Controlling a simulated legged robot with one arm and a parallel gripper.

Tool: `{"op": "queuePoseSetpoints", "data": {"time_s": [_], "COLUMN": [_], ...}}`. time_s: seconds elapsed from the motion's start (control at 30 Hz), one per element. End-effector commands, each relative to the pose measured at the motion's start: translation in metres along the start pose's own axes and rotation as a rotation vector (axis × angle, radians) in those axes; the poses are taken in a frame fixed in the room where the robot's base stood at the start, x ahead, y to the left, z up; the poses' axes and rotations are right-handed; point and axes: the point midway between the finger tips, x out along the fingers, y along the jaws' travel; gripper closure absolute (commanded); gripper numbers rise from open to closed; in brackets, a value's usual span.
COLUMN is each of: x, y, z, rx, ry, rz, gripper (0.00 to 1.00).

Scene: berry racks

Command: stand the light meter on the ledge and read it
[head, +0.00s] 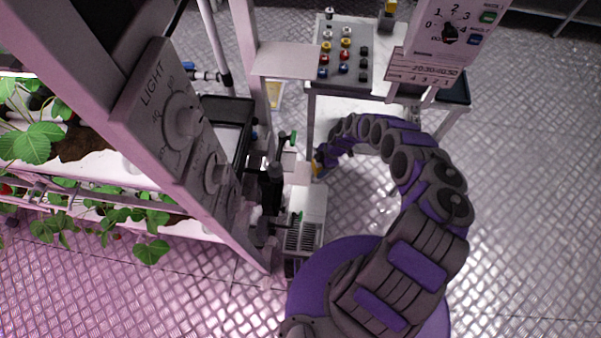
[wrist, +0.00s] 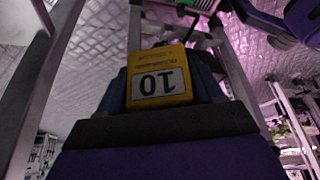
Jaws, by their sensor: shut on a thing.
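The light meter (wrist: 160,80) is a yellow block in the wrist view. Its white display shows 10, upside down in this picture. My gripper (wrist: 160,92) is shut on it, with a dark blue finger on each side. A pale flat ledge (head: 286,60) sticks out from the post, farther back than my gripper. I cannot tell whether the meter touches anything below it.
A panel marked LIGHT with dials (head: 182,122) is on the rack at left, beside strawberry plants (head: 35,143). Pumps and valves (head: 270,190) crowd the post's foot. The floor at right is clear.

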Motion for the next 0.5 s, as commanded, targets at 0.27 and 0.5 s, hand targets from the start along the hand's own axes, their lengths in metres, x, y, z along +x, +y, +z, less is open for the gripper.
{"op": "queuePoseSetpoints", "data": {"time_s": [0.27, 0.5], "x": [0.015, 0.023], "y": [-0.001, 0.0], "z": [-0.034, -0.052], "rx": [-0.001, -0.001], "ry": [0.001, 0.001], "rz": [-0.002, 0.001], "gripper": [0.74, 0.74]}}
